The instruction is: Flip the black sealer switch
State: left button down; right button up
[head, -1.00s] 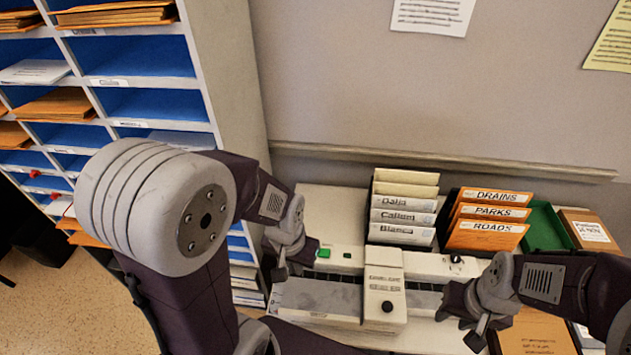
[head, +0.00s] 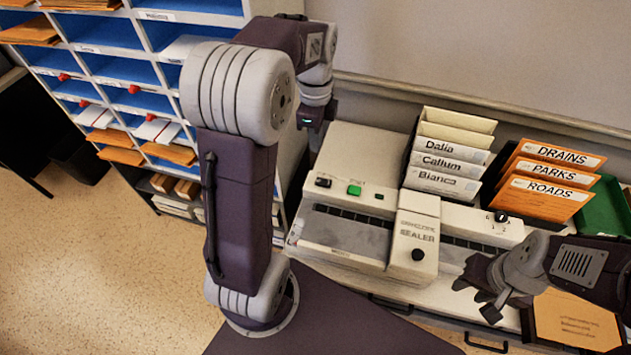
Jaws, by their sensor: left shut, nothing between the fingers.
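The white sealer (head: 345,236) stands on the counter. Its black rocker switch (head: 323,183) sits at the left of its rear panel, beside a lit green button (head: 354,190). The sealer's middle head carries the word SEALER and a round black knob (head: 418,254). My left gripper (head: 316,146) points down, shut and empty, above and just behind the switch, apart from it. Its fingertips are dark and partly hard to make out. My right gripper (head: 476,298) is open and empty at the right front of the sealer.
A pigeonhole shelf (head: 285,185) stands close on the left of the sealer. White folders (head: 447,165) and orange folders (head: 545,190) stand behind and to the right, with a green tray (head: 606,212). A black dial (head: 501,217) is on the sealer's right part.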

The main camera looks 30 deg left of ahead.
aim_at(316, 182)
pick_arm(q)
jog(key=shift+r, duration=0.1)
notch_tip(316, 182, down, 13)
jog(key=shift+f+b, duration=0.2)
jog(key=shift+b, duration=0.7)
jog(key=shift+f, duration=0.35)
jog(key=shift+f, duration=0.15)
jog(key=shift+d+r+p, duration=0.25)
jog(key=shift+d+p, duration=0.1)
jog(key=shift+p, duration=0.05)
jog(key=shift+w+d+r, duration=0.1)
jog(key=shift+w+d, duration=0.05)
jog(key=shift+d, duration=0.2)
